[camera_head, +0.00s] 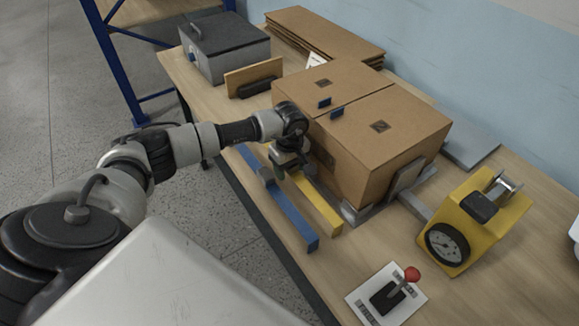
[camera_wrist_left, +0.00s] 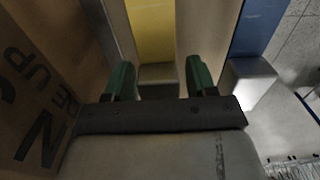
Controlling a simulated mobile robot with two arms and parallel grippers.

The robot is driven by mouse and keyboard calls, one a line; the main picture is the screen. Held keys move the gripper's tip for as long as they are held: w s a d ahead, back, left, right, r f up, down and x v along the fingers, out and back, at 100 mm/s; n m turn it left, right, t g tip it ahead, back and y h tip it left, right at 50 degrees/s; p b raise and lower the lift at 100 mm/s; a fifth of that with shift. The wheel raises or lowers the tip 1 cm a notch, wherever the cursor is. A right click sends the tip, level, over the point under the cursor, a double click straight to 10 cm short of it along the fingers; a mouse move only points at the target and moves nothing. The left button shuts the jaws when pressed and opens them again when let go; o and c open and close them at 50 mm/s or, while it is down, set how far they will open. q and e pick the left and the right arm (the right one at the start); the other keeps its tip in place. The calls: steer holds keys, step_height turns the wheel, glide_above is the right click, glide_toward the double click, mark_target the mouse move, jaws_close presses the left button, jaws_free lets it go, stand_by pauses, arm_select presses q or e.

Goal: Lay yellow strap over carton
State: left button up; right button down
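The brown carton (camera_head: 375,125) stands closed on the workbench. The carton's printed side (camera_wrist_left: 35,90) is close at left. My right gripper is not in view.
A blue strap (camera_head: 285,210) lies parallel, nearer the bench edge. Two small blue clips (camera_head: 337,112) sit on the carton top. A yellow gauge device (camera_head: 480,215) and a red-knobbed lever (camera_head: 390,292) stand at right. A grey box (camera_head: 225,48) and flat cardboard (camera_head: 325,35) are behind.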

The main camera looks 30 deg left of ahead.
arm_select(q)
steer(key=shift+r, duration=0.4)
step_height(320, 180, up, 12)
steer(key=b, duration=0.2)
steer(key=shift+f+b, duration=0.25)
steer(key=shift+b, duration=0.15)
